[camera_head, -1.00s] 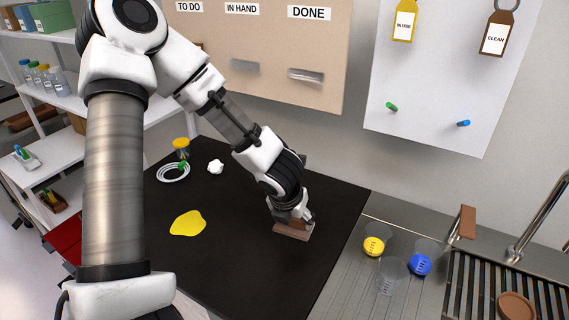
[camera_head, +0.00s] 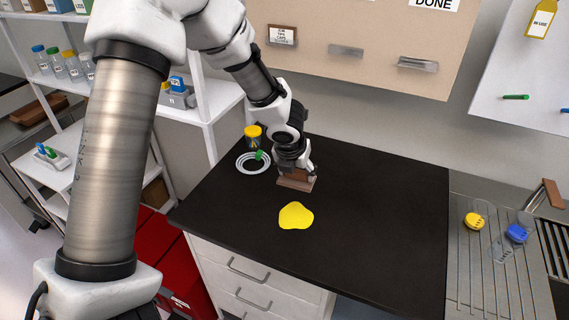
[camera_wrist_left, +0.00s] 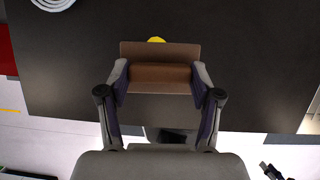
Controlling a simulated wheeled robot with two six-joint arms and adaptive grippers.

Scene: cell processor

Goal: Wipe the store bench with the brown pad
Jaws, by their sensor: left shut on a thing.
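The brown pad (camera_head: 296,182) is on the black store bench (camera_head: 385,215), toward its back left; whether it presses on the top I cannot tell. My left gripper (camera_head: 297,170) is shut on the pad's raised grip from above. In the left wrist view the pad (camera_wrist_left: 160,75) sits between both fingers. A yellow patch (camera_head: 296,216) lies on the bench just in front of the pad; a sliver of it (camera_wrist_left: 156,40) shows past the pad in the wrist view. My right gripper is not in view.
A white coil (camera_head: 253,163) with a green-ended piece and a yellow-lidded jar (camera_head: 253,137) stand left of the gripper. Clear cups with yellow (camera_head: 474,221) and blue (camera_head: 516,233) are on the steel drainboard at right. The bench's right half is clear.

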